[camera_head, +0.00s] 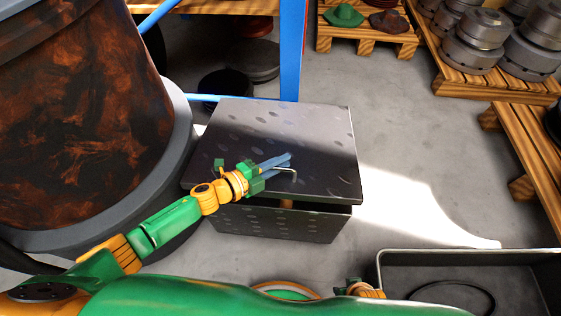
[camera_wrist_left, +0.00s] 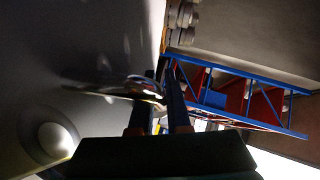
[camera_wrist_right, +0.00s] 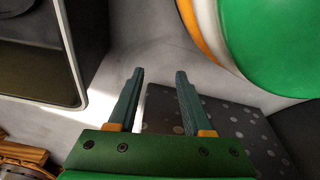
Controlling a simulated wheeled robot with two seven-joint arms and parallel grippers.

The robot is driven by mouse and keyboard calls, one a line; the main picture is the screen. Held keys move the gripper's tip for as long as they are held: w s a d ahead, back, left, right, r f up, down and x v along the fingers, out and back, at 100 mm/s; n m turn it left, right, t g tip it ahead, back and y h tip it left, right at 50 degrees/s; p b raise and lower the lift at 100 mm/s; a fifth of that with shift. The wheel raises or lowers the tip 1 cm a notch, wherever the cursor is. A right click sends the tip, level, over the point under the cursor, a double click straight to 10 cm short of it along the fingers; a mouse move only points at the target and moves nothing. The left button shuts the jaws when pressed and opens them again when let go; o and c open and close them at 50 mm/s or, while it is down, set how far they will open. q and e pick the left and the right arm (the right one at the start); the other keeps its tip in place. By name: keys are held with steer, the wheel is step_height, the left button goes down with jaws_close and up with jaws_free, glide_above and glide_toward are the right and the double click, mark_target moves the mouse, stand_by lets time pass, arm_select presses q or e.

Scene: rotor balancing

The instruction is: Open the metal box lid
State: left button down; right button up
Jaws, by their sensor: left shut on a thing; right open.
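The metal box (camera_head: 270,222) is dark with a dimpled plate surface and stands on the floor in the middle of the head view. Its lid (camera_head: 315,130) is tilted slightly up at the front, with a dark gap between it and the box wall. My left gripper (camera_head: 283,162) is over the front part of the lid, shut on the thin bent lid handle (camera_head: 287,171). In the left wrist view its fingers (camera_wrist_left: 164,95) are close together; the grip itself is dark and unclear. My right gripper (camera_wrist_right: 159,75) is open and empty, with the dimpled box (camera_wrist_right: 215,115) beyond it.
A large rusty drum (camera_head: 90,110) stands close left of the box. A blue post (camera_head: 291,50) rises behind it. A grey open bin (camera_head: 460,255) is at the lower right. Wooden pallets with metal parts (camera_head: 475,40) line the back right. Floor right of the box is clear.

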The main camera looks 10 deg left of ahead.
arm_select(q)
steer(key=shift+w+r+p, duration=0.25)
steer(key=shift+r+p, duration=0.5)
steer(key=shift+r, duration=0.1)
steer(key=w+r+n+g+y+p, duration=0.1)
steer(key=w+r+n+g+p, duration=0.1)
steer(key=w+r+p, duration=0.6)
steer(key=shift+r+n+g+y+p, duration=0.3)
steer(key=shift+r+g+p, duration=0.55)
steer(key=shift+r, duration=0.8)
arm_select(e)
steer(key=s+d+r, duration=0.2)
steer(key=s+r, duration=0.3)
steer(key=s, duration=0.4)
steer(key=shift+d+r+g, duration=0.35)
steer(key=shift+g, duration=0.05)
